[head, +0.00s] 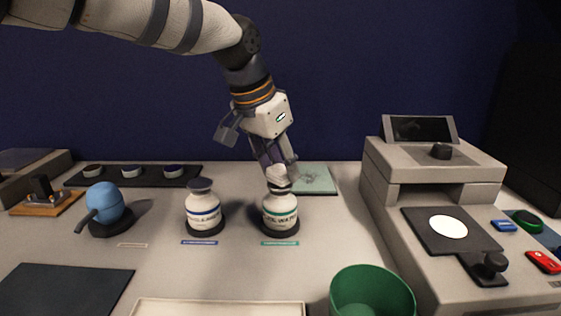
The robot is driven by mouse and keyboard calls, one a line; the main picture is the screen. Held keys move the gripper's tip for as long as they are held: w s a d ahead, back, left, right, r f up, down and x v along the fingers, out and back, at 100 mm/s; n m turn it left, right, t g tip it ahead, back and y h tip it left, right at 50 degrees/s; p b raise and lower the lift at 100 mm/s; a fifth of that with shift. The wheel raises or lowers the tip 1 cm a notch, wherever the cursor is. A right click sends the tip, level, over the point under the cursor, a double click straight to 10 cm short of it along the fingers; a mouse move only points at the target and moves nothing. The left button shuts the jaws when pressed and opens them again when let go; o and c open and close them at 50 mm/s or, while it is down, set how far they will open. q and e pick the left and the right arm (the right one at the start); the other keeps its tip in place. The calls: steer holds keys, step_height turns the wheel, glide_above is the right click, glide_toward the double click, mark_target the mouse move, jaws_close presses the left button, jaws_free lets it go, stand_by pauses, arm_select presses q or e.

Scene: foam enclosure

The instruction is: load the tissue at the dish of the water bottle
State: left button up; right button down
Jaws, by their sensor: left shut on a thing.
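The water bottle (280,211) is white with a green band and partly readable "WATER" lettering. It stands upright on a dark round base, with a green label in front. Its dark dish (279,188) is on top. My left gripper (279,168) points down just above the dish, shut on a small whitish tissue (279,176). The tissue is at or just above the dish; I cannot tell whether they touch. The fingers hide part of the tissue. My right gripper is not in view.
A similar bottle with a blue band (203,210) stands to the left. A blue blower bulb (103,204) is further left. A green bin (372,292) is at front right, beside a grey instrument (433,172). A teal pad (315,181) lies behind the water bottle.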

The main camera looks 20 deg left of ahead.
mark_target(281, 168)
arm_select(q)
steer(key=shift+f, duration=0.8)
stand_by(0.8)
steer(key=shift+r, duration=3.6)
